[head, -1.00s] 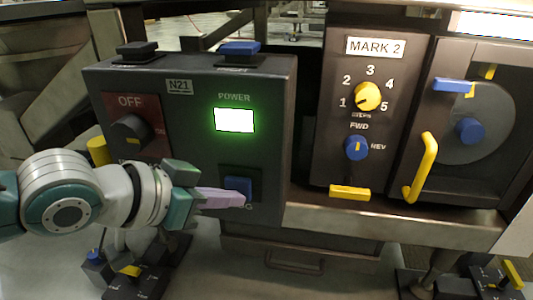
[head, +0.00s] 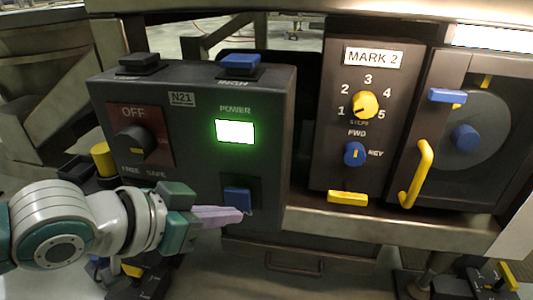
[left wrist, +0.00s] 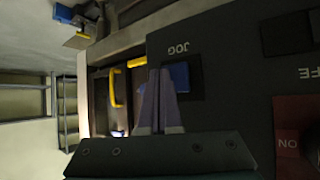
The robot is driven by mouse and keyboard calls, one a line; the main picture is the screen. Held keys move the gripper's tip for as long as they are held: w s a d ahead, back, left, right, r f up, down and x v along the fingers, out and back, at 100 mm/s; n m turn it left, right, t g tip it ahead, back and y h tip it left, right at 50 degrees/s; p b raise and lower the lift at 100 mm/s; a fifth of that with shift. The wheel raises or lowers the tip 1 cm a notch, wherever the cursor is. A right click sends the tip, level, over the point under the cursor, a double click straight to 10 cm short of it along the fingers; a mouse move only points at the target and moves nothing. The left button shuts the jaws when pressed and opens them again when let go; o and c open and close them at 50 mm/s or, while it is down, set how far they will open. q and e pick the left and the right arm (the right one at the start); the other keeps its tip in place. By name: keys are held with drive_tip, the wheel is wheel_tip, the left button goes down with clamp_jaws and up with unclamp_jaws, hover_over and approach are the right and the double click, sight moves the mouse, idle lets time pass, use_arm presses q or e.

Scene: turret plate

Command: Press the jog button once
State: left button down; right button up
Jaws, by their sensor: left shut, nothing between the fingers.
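The jog button is a blue square push button (head: 237,199) in a dark surround, low on the front of the dark grey control box (head: 190,175). It also shows in the left wrist view (left wrist: 180,76), beside an upside-down JOG label. My left gripper (head: 240,213) has its pale purple fingers shut with nothing between them. In the head view the fingertips overlap the area just below the button. In the left wrist view the fingertips (left wrist: 160,72) are right beside the button. Whether they touch it is unclear. My right gripper is out of view.
The box carries a lit green-white POWER lamp (head: 235,131), an OFF rotary switch (head: 134,142), and black (head: 139,62) and blue (head: 240,63) top buttons. The MARK 2 panel (head: 337,100) with knobs stands to the right. A yellow handle (head: 416,175) sticks out beyond it.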

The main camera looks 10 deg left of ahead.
use_arm(q)
drive_tip(key=s+p, duration=0.4)
drive_tip(key=s, duration=0.1)
drive_tip(key=shift+a, duration=0.1)
idle(0.3)
idle(0.4)
